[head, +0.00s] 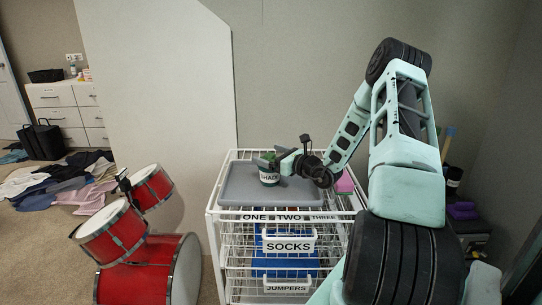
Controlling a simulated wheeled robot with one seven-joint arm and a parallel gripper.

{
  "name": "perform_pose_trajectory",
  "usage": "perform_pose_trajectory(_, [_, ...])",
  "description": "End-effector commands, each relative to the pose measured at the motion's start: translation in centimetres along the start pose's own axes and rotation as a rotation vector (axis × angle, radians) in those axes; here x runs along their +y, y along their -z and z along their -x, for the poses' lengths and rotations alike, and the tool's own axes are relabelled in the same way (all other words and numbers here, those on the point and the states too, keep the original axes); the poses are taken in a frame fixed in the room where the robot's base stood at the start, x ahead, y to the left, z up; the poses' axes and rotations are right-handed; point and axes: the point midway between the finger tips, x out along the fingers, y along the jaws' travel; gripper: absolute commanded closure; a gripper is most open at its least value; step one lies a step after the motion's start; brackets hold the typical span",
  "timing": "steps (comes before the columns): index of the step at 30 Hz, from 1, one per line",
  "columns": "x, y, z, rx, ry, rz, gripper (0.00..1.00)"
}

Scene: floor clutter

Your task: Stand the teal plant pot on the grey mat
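The plant pot (269,179) is small and dark green-teal with a white lettered band. It appears upright, over or on the grey mat (238,189), on top of a white wire drawer unit. I cannot tell whether its base touches the mat. My gripper (270,160) reaches in from the right, with its dark fingers at the top of the pot. The fingers are small and overlap the pot's rim, so I cannot tell whether they are closed on it or just beside it.
The wire drawer unit (213,215) has labelled baskets. A pink block (345,183) lies at its top right. A red drum set (140,268) stands close on the left. Clothes (60,190) lie on the floor at far left. Dark and purple items (462,211) stand at right.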

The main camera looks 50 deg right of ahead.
Motion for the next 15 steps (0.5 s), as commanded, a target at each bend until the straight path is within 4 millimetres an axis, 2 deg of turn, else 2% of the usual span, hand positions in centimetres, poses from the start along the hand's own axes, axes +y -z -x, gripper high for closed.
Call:
perform_pose_trajectory(4, [0.0, -0.4, 0.1, 0.0, 0.001, 0.0, 0.0])
perform_pose_trajectory(7, [-0.1, -0.3, 1.3, 0.002, 0.004, -0.001, 0.0])
perform_pose_trajectory(15, [-0.1, -0.3, 6.9, 0.003, 0.005, -0.001, 0.0])
